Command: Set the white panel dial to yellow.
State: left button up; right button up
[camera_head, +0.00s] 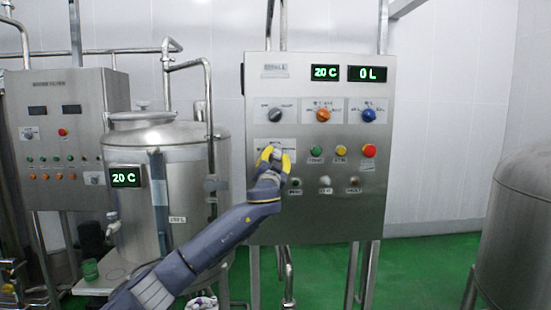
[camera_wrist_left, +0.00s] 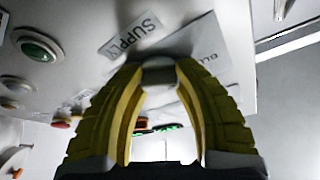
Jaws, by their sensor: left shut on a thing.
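The steel control panel (camera_head: 330,215) stands in the middle of the head view. My left gripper (camera_head: 275,157) is at the left of the panel's second row, with its yellow fingers against the panel face. In the left wrist view the fingers (camera_wrist_left: 158,85) are closed around a pale grey-white dial (camera_wrist_left: 158,73) on a light label plate. The dial's pointer and most of its plate are hidden by the fingers, so I cannot tell its setting. A label reading "SUPPLY" (camera_wrist_left: 135,35) is beside the plate. My right gripper is in neither view.
Above are a dark grey dial (camera_head: 276,115), an orange dial (camera_head: 323,115) and a blue dial (camera_head: 369,115). Green (camera_head: 316,151), yellow (camera_head: 341,151) and red (camera_head: 369,150) buttons sit right of my gripper. A steel tank (camera_head: 185,190) stands left, close behind my arm.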

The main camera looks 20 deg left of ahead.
pick_arm(q)
jog(key=shift+r+m, duration=0.1)
jog(key=shift+m, duration=0.2)
jog(key=m+h, duration=0.1)
jog(key=m, duration=0.1)
jog(key=m+h, duration=0.1)
jog(key=m, duration=0.1)
jog(key=shift+r+g, duration=0.1)
jog(key=shift+g, duration=0.2)
jog(key=m+g+h, duration=0.1)
jog(key=m, duration=0.5)
jog(key=m+g, duration=0.1)
jog(key=m, duration=0.1)
jog(key=shift+r+g+h, duration=0.1)
jog(key=shift+g+h, duration=0.2)
jog(key=m+g, duration=0.1)
jog(key=m, duration=0.2)
jog(key=m+g, duration=0.2)
jog(key=m, duration=0.2)
jog(key=shift+y, duration=0.4)
jog(key=m+y, duration=0.1)
jog(key=m+g, duration=0.1)
jog(key=m, duration=0.1)
jog(key=shift+d+f+y, duration=0.1)
jog(key=shift+f+y, duration=0.2)
jog(key=shift+y, duration=0.1)
grip_shut()
jog(key=shift+f+m+g, duration=0.1)
jog(key=shift+m+g, duration=0.2)
